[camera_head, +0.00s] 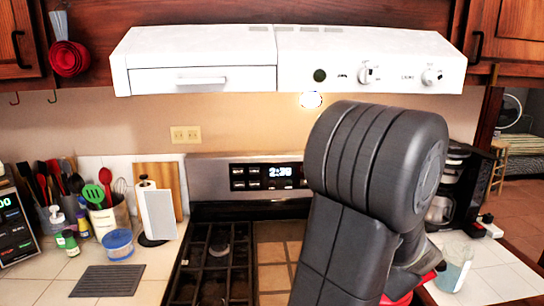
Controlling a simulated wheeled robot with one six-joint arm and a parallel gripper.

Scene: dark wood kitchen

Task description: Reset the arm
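My arm, dark grey, rises from the bottom edge right of the middle in the head view, in front of the stove (212,265). A large rounded joint is at its top, below the range hood. A small red part of it shows low on its right side. My gripper is not visible, so I cannot see its fingers or whether it holds anything.
The white range hood (200,58) hangs close above my arm. A coffee maker (455,185) and a glass jug (454,266) stand close on the right.

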